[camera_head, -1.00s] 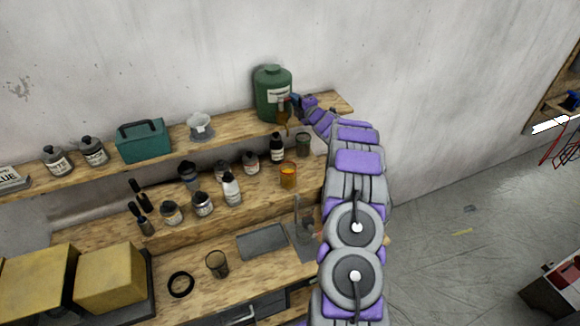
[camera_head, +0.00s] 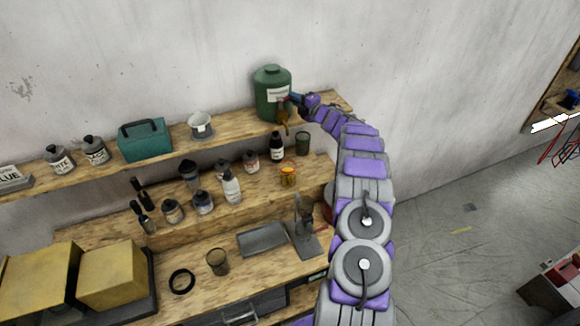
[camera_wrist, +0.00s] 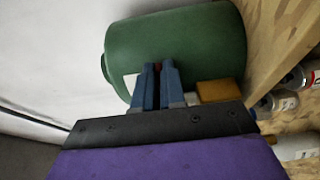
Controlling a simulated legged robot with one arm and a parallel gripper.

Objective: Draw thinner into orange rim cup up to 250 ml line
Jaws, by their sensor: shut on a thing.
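A green thinner container (camera_head: 272,84) with a white label stands on the top shelf; it also fills much of the wrist view (camera_wrist: 190,45). Its brown-orange tap (camera_head: 283,117) hangs over the shelf's front edge. The orange rim cup (camera_head: 288,175) stands on the shelf below, under the tap in the picture. Orange shows inside it, but the level and lines are too small to read. My gripper (camera_head: 290,98) is at the tap. In the wrist view its blue fingers (camera_wrist: 157,68) are shut on a small reddish part, apparently the tap's handle, mostly hidden.
A dark-rimmed cup (camera_head: 302,143) and a black bottle (camera_head: 277,147) stand near the orange rim cup. Several bottles fill the lower shelf. A teal box (camera_head: 144,140) and a white cup (camera_head: 201,125) share the top shelf. Another cup (camera_head: 217,262) stands on the bench. Open floor lies right.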

